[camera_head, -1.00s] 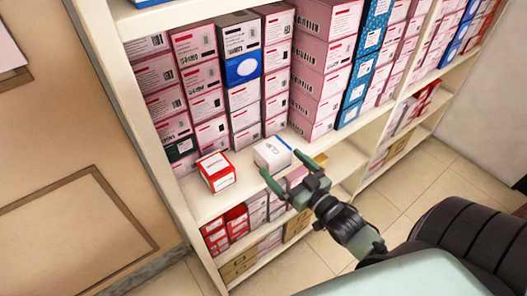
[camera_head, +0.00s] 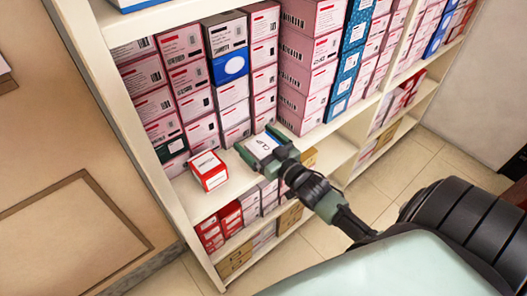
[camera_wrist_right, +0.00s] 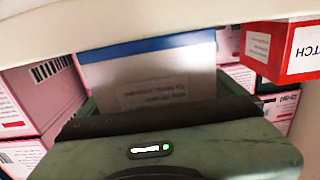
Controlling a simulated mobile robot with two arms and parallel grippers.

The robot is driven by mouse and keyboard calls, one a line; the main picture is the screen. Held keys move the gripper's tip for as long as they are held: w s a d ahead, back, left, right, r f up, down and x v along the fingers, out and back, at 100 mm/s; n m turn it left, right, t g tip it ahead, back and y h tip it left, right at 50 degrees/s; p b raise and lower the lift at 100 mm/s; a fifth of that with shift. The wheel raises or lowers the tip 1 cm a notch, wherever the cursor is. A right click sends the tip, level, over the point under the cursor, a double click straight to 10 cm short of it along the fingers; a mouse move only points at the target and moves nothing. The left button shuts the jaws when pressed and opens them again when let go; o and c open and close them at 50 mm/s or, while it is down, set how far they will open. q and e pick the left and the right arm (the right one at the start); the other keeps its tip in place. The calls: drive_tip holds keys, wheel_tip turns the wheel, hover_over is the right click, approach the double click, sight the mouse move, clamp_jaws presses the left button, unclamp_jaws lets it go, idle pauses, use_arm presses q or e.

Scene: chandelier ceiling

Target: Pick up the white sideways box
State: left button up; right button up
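The white box (camera_head: 262,143) with a blue edge lies on the middle shelf near its front edge. Its top and blue end also show in the wrist view (camera_wrist_right: 150,75), straight ahead of my right gripper. My right gripper (camera_head: 257,141) has its two fingers spread apart, one on each side of the box. Its body covers the near part of the box. I cannot see clear contact between the fingers and the box. My left gripper is out of view.
A red and white box (camera_head: 209,170) stands just left of the white box. Stacks of pink boxes (camera_head: 231,92) stand close behind. The shelf's front edge (camera_head: 222,203) runs just below my gripper.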

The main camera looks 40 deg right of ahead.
drive_tip(key=c, duration=1.2)
drive_tip(key=shift+c, duration=0.2)
drive_tip(key=shift+r, duration=0.1)
